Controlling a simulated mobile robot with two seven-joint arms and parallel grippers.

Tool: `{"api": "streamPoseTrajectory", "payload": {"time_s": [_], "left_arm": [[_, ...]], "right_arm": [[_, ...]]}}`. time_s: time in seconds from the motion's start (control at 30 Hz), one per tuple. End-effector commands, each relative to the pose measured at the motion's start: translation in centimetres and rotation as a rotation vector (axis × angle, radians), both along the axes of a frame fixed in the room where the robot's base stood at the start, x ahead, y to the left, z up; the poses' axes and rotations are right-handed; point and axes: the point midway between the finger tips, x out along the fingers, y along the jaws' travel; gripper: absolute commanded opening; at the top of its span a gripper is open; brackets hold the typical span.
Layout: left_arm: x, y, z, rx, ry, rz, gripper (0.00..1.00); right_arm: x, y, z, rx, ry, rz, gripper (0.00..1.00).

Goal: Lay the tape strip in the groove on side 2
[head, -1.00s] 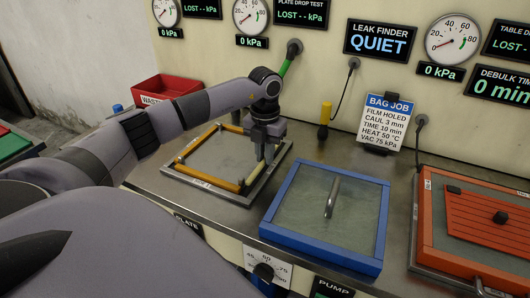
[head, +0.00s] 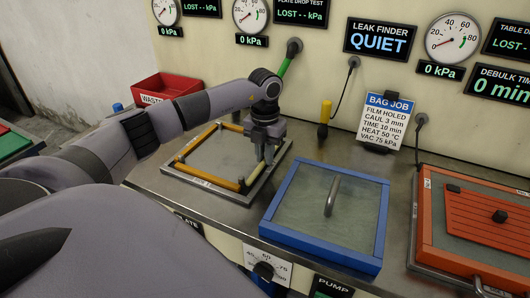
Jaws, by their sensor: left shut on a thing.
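The plate (head: 212,155) lies flat on the steel bench at left centre, with a raised metal frame around it. Yellow-orange strips lie along its left, front (head: 208,179) and back sides. A paler cream tape strip (head: 254,175) runs along the right side, near the frame's right edge. My left gripper (head: 268,158) points down over that side and is shut on the pale strip, partly hiding its far end. I cannot tell whether the strip is seated in a groove or just above it. My right gripper is out of view.
A blue-framed glass lid (head: 290,185) with a handle stands right of the plate. An orange-framed tray (head: 427,225) is at far right. A red waste bin (head: 165,86) is behind my left arm. A yellow-handled probe (head: 325,113) hangs on the back wall. A narrow bench strip separates plate and lid.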

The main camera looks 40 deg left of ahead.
Motion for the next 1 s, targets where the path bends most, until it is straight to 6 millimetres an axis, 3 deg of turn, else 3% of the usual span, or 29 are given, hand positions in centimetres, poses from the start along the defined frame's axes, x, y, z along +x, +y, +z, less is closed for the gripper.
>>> {"api": "streamPoseTrajectory", "payload": {"time_s": [0.97,1.0], "left_arm": [[-0.01,0.0,-0.74,0.0,0.0,0.0,0.0],[-0.01,0.0,-0.77,0.0,0.0,0.0,0.19]], "right_arm": [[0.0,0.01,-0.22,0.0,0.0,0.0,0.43],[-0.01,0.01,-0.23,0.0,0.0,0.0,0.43]]}}
